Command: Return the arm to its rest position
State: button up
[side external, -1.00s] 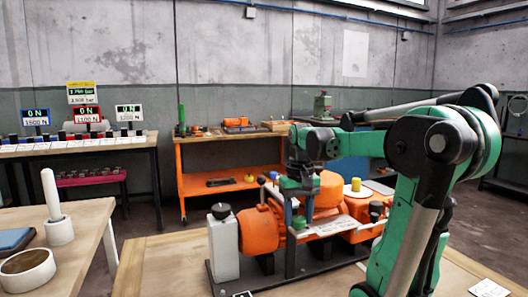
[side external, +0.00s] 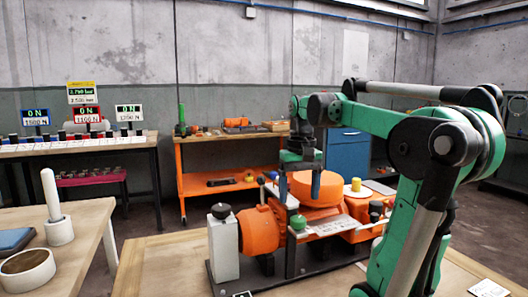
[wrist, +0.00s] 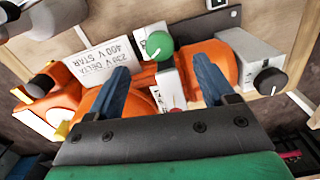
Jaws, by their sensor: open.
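My gripper (side external: 299,180) hangs above the orange ring inverter machine (side external: 320,188) on the wooden table. Its two blue fingers are apart with nothing between them. In the wrist view my gripper (wrist: 162,85) is open over the machine, with a green knob (wrist: 159,46) and a white label plate (wrist: 105,52) beyond the fingertips. The green knob also shows in the side view (side external: 298,223), below the fingers. My green arm reaches in from the right. Part of the machine is hidden behind the fingers.
A grey block with a black knob (side external: 223,245) stands at the machine's left end. A wooden side table (side external: 85,245) at left holds a white post (side external: 54,205) and a ring (side external: 27,270). An orange workbench (side external: 225,155) stands behind.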

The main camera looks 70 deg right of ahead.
jog(key=shift+r, duration=0.15)
jog(key=w+a+f+n+t, duration=0.2)
jog(key=w+a+f+n, duration=0.1)
jog(key=a, duration=0.4)
jog(key=w+a+f+n+t, duration=0.2)
jog(key=w+a+f+n, duration=0.1)
jog(key=a, duration=0.4)
jog(key=w+a+f+n+t, duration=0.3)
jog(key=a+n, duration=0.1)
jog(key=a, duration=0.2)
jog(key=shift+a, duration=0.4)
